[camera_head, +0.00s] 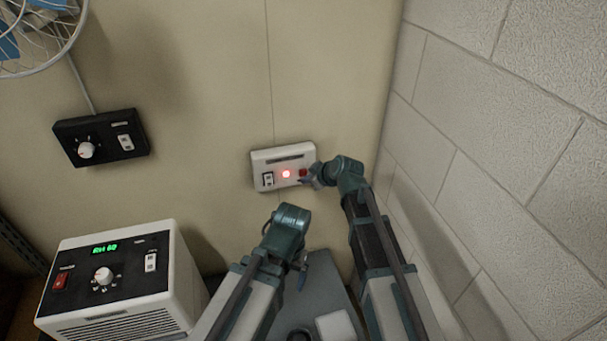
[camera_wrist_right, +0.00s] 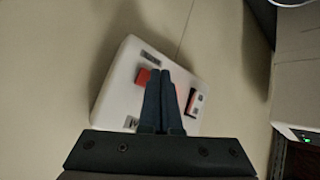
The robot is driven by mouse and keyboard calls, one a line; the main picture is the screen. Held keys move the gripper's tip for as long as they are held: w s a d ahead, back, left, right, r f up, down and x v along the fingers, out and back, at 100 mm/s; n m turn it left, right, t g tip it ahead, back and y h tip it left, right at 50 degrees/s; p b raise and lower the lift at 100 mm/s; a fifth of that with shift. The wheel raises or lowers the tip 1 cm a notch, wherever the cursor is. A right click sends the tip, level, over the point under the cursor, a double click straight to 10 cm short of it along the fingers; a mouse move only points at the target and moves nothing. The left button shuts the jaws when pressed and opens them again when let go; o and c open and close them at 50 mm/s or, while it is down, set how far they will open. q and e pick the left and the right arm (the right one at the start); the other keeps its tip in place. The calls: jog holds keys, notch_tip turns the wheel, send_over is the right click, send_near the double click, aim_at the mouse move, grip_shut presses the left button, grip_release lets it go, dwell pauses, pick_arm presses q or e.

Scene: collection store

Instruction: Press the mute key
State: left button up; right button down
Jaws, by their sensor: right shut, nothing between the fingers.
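A white alarm panel (camera_head: 262,158) is on the beige wall. It has a rocker switch (camera_head: 268,180) on the left, a glowing red lamp (camera_head: 286,174) in the middle and a small dark red key (camera_head: 303,172) on the right, which looks like the mute key. My right gripper (camera_head: 306,181) is at the panel's right end, close to the red key. In the right wrist view my gripper (camera_wrist_right: 160,74) is shut and empty, its tips over the panel (camera_wrist_right: 121,75) just beside the red key (camera_wrist_right: 142,76). Contact cannot be told. My left gripper (camera_head: 303,278) is below the panel, jaws unclear.
A black control box (camera_head: 101,136) with a knob is on the wall at left. A white unit (camera_head: 185,255) with a green display stands at lower left. A wire fan (camera_head: 40,35) is at upper left. A block wall (camera_head: 470,150) rises close on the right.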

jog(key=shift+w, duration=0.1)
jog(key=shift+w+a, duration=0.1)
jog(key=shift+w, duration=0.2)
jog(key=shift+w+a, duration=0.15)
jog(key=shift+w, duration=0.3)
dwell(0.8)
jog(key=shift+s, duration=0.1)
jog(key=shift+s+d, duration=0.25)
jog(key=shift+s, duration=0.5)
jog(key=shift+s, duration=0.1)
jog(key=s, duration=0.1)
jog(key=s+d, duration=0.1)
jog(key=s, duration=0.2)
jog(key=shift+s+d, duration=0.3)
dwell(0.8)
